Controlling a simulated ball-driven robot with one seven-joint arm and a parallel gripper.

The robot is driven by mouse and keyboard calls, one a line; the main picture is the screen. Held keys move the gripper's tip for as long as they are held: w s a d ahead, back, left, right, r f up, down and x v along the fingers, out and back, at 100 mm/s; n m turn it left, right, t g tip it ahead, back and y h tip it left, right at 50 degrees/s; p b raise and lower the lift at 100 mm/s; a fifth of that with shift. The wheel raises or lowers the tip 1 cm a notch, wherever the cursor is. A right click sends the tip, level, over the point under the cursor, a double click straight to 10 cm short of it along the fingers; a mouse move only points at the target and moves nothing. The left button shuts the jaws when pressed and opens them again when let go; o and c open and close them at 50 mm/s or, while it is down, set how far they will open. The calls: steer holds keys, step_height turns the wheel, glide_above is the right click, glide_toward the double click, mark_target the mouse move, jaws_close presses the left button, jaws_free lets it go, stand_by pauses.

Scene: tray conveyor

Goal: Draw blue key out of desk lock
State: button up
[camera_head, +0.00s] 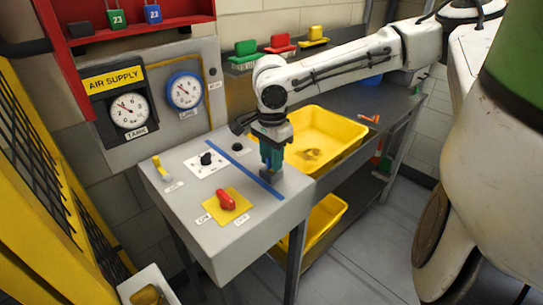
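My gripper (271,170) points down at the right part of the grey desk top (262,218), just right of a blue stripe (245,168). A dark teal part shows at its lower end; I cannot tell whether this is the fingers or something between them. A small grey-brown piece shows right below it at the desk surface. No blue key or desk lock can be made out clearly; my gripper covers that spot. Whether its fingers are open or shut does not show.
The desk top carries a red knob (226,200) on a yellow plate, a black knob (206,159) and a yellow lever (161,167). A yellow bin (340,127) stands behind my gripper. Gauges stand at the back.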

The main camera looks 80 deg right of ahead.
jaws_close()
steer(key=shift+r+p, duration=1.8)
steer(key=shift+p, duration=0.1)
steer(key=shift+r+p, duration=1.95)
steer(key=shift+r, duration=0.05)
